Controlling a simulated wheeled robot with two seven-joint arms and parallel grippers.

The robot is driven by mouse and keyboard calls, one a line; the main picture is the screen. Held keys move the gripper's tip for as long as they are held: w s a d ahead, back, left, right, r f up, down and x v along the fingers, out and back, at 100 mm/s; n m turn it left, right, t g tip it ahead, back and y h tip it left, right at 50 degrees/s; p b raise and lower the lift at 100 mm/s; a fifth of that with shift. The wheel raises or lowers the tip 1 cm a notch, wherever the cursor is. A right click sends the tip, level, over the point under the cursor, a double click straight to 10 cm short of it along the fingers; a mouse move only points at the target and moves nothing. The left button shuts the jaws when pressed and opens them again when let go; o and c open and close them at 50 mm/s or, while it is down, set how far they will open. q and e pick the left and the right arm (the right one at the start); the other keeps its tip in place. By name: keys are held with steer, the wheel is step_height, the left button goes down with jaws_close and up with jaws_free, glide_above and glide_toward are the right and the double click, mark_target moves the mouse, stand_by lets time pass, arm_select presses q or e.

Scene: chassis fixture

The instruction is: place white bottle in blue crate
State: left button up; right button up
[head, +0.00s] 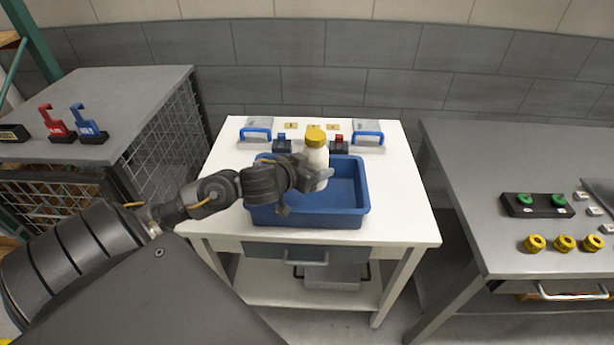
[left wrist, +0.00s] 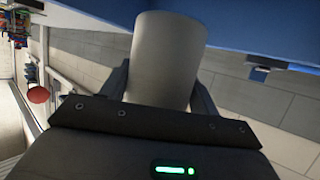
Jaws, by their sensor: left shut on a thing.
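The white bottle (head: 318,157) has a yellow cap and stands upright in the grasp of my left gripper (head: 312,177). The gripper is shut on the bottle's body. The blue crate (head: 318,219) sits on the white table, and in the head view the bottle is in front of the crate's interior, near its back rim. I cannot tell how high the bottle's bottom is above the crate floor. In the left wrist view the bottle (left wrist: 168,58) shows as a pale cylinder between the fingers, with blue crate surface (left wrist: 260,22) beside it. My right gripper is not in view.
Behind the crate on the white table (head: 405,215) stand small blue and red blocks (head: 338,144) and two blue-handled items (head: 368,138). A grey bench (head: 450,150) at the right carries yellow knobs (head: 564,243). A grey cage-sided bench (head: 140,90) at the left holds red and blue holders (head: 88,125).

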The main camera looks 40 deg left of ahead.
arm_select(q)
steer(key=shift+w+a+f, duration=0.1)
steer(key=shift+a+f, duration=0.4)
steer(key=shift+f, duration=0.15)
steer(key=shift+a+f, duration=0.25)
steer(key=shift+a, duration=0.05)
steer(key=shift+a+f, duration=0.15)
steer(key=shift+f, duration=0.15)
steer(key=f, duration=0.2)
steer(key=f+b, duration=0.1)
steer(key=shift+w+a+f, duration=0.1)
steer(key=shift+a+f, duration=0.1)
steer(key=shift+a, duration=0.05)
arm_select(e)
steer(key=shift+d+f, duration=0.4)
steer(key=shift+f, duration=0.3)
arm_select(q)
steer(key=shift+f, duration=0.6)
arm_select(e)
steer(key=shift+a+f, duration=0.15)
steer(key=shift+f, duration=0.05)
arm_select(q)
steer(key=o, duration=1.1)
